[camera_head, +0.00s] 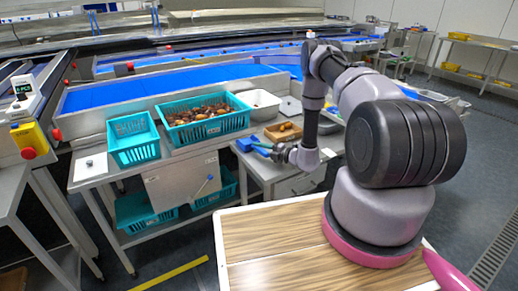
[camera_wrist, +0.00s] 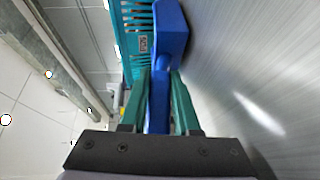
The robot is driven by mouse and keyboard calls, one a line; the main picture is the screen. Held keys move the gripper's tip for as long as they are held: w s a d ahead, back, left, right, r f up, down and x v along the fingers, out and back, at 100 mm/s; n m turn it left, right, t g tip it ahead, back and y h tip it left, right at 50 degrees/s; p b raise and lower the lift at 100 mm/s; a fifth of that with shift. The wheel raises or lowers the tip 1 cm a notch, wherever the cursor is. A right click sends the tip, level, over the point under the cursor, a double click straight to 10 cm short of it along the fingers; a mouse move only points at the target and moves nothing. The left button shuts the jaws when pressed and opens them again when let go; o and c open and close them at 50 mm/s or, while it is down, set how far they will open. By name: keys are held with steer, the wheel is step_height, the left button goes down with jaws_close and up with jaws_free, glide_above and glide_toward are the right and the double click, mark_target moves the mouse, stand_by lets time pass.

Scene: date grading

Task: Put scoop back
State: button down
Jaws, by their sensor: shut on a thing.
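A blue scoop (camera_head: 245,145) is at my gripper (camera_head: 268,150), above the small steel side table. In the wrist view the blue scoop (camera_wrist: 170,35) extends away from my gripper (camera_wrist: 160,95), its handle between the two green fingers. The fingers are shut on the handle. In the head view the scoop is small, and I cannot tell whether it touches the table top.
A teal crate full of dates (camera_head: 248,119), an empty teal crate (camera_head: 155,150) and a white bin (camera_head: 277,107) stand to the left and behind. A brown wooden tray (camera_head: 291,138) with dates lies close to my gripper. A blue conveyor (camera_head: 110,95) runs behind.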

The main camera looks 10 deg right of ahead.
steer(key=shift+f, duration=0.25)
steer(key=c, duration=0.6)
jaws_free()
steer(key=shift+o, duration=0.2)
